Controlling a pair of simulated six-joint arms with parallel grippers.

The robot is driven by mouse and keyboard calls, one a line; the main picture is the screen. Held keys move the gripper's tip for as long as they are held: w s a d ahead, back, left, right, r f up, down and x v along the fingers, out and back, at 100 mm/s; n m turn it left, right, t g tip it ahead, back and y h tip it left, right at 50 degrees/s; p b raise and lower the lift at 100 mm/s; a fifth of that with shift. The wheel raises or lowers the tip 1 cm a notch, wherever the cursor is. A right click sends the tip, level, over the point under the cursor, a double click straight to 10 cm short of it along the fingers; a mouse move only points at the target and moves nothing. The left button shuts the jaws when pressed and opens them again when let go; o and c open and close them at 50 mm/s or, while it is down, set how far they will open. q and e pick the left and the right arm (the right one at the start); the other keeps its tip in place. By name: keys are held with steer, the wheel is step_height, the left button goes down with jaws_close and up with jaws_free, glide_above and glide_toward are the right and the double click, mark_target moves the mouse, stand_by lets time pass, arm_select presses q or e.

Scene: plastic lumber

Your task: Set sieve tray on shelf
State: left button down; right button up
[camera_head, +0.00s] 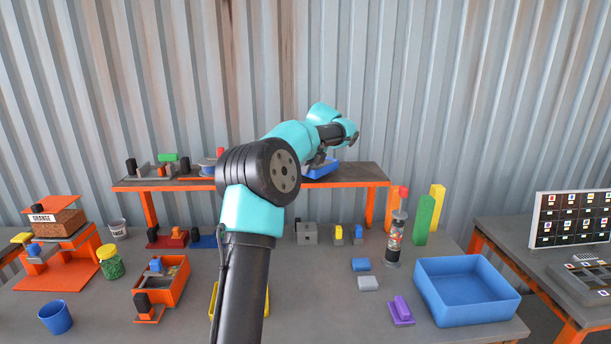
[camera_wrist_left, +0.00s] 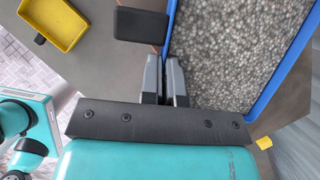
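The sieve tray has a blue rim and a grainy grey inside, seen close up in the left wrist view (camera_wrist_left: 238,50). In the head view its blue side (camera_head: 322,171) shows at the right part of the raised shelf (camera_head: 362,175), partly behind my arm. I cannot tell whether it rests fully on the shelf top. My left gripper (camera_wrist_left: 166,62) has its fingers close together at the tray's near-side rim and looks shut on it. In the head view the left fingertips (camera_head: 319,160) are small and partly hidden at the tray. My right gripper is in neither view.
Below are a large blue bin (camera_head: 468,291), a dispenser bottle (camera_head: 395,238), an orange box (camera_head: 172,278) and a yellow tray (camera_wrist_left: 52,24). A corrugated wall stands close behind the shelf.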

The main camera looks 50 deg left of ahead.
arm_select(q)
steer(key=shift+f, duration=1.25)
steer(key=shift+f, duration=0.15)
steer(key=c, duration=1.4)
jaws_free()
steer(key=shift+o, duration=0.2)
steer(key=v, duration=1.2)
